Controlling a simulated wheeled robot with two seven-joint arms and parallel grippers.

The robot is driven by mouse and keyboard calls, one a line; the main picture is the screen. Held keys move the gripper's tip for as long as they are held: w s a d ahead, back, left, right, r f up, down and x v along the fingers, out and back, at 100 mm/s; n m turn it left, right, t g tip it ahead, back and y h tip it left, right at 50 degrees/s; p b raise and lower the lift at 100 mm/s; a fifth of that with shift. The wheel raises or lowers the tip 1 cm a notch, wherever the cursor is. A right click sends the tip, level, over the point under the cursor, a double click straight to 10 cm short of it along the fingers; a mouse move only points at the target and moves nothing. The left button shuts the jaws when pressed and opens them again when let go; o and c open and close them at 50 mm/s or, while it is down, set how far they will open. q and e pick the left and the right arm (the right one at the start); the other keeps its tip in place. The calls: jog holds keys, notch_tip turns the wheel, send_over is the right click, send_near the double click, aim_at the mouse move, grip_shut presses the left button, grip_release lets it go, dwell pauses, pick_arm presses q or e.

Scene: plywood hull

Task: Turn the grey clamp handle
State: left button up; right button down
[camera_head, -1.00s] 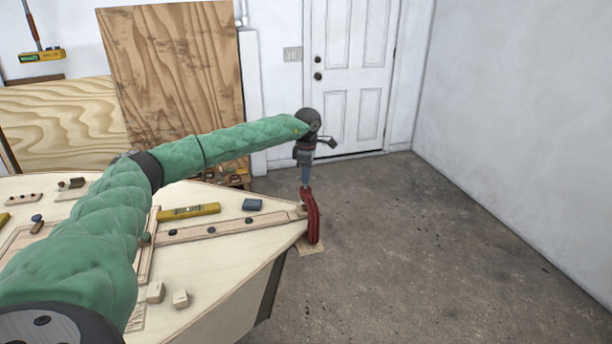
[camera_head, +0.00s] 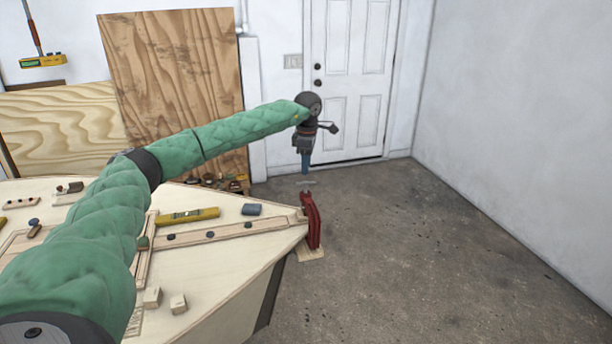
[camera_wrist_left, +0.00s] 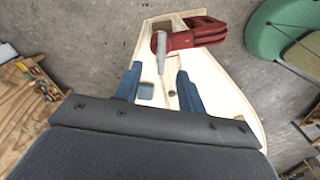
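A red clamp (camera_head: 312,222) is fixed at the pointed right end of the plywood hull panel (camera_head: 262,252). It also shows at the top of the left wrist view (camera_wrist_left: 200,34). Its grey handle (camera_wrist_left: 161,46) is a slim bar that points toward my left gripper; in the head view it is small and faint. My left gripper (camera_head: 305,166) hangs above the clamp with its blue fingers pointing down and a gap below them. In the wrist view its fingers (camera_wrist_left: 159,70) are apart, with the handle's end seen between them. I see no contact. My right gripper is not in view.
Plywood sheets (camera_head: 175,85) lean at the back wall. The floor right of the clamp is free, up to the white door (camera_head: 350,85).

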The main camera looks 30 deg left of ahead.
pick_arm(q)
jog(key=shift+r, duration=0.85)
